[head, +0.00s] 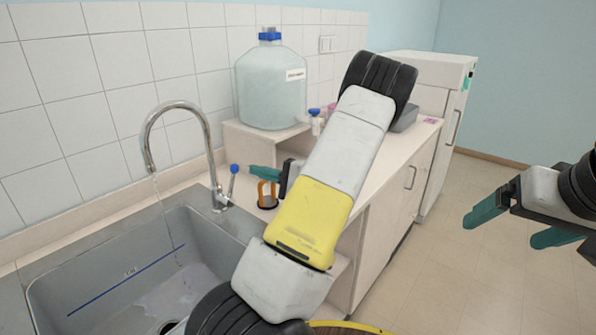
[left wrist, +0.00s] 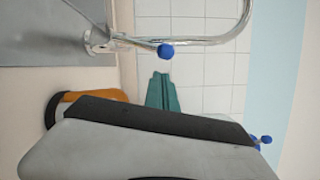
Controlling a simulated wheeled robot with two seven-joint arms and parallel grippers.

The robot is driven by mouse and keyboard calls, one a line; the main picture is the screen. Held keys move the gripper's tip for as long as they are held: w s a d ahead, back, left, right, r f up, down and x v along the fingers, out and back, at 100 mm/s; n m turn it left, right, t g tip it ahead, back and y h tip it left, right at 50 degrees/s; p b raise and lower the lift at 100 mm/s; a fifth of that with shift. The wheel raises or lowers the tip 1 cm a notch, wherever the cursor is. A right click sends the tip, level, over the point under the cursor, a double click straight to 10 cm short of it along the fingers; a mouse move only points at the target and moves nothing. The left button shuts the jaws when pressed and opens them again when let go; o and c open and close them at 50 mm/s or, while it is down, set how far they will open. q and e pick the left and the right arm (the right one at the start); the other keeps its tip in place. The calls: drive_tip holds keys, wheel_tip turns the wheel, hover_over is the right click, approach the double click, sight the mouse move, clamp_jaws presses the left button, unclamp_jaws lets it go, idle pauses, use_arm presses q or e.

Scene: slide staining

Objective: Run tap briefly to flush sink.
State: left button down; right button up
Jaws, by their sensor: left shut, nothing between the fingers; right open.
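The chrome tap (head: 208,140) arches over the grey sink (head: 215,222). A thin stream of water (head: 166,225) falls from its spout into the basin, where a wet patch shows. The tap's lever has a blue knob (head: 234,168), which also shows in the left wrist view (left wrist: 165,51). My left gripper (head: 258,171) is shut and empty, its teal fingertips just right of the knob. In the left wrist view the fingertips (left wrist: 161,80) sit below the knob with a small gap. My right gripper (head: 510,222) is open and empty at the far right, over the floor.
An orange and black object (head: 267,194) stands on the counter beside the tap, close to my left gripper. A large blue-capped water bottle (head: 271,85) stands on a raised shelf behind. My left arm hides part of the counter. A white cabinet (head: 430,95) stands at the back.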

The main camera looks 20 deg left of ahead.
sight(235, 169)
use_arm(q)
drive_tip(key=shift+s+a+r, duration=0.25)
drive_tip(key=shift+s+a, duration=0.55)
drive_tip(key=shift+s, duration=0.1)
drive_tip(key=shift+s+a+r+n+h, duration=0.15)
drive_tip(key=shift+s+r+n, duration=0.15)
drive_tip(key=shift+s+n, duration=0.2)
drive_tip(key=shift+s+a+r+n+h, duration=0.15)
drive_tip(key=shift+s+r+n, duration=0.1)
drive_tip(key=shift+s+n, duration=0.2)
drive_tip(key=shift+s+r+n, duration=0.1)
drive_tip(key=shift+s+n, duration=0.15)
drive_tip(key=shift+s, duration=0.05)
drive_tip(key=shift+s+a, duration=0.15)
drive_tip(key=shift+s, duration=0.1)
drive_tip(key=shift+r, duration=0.1)
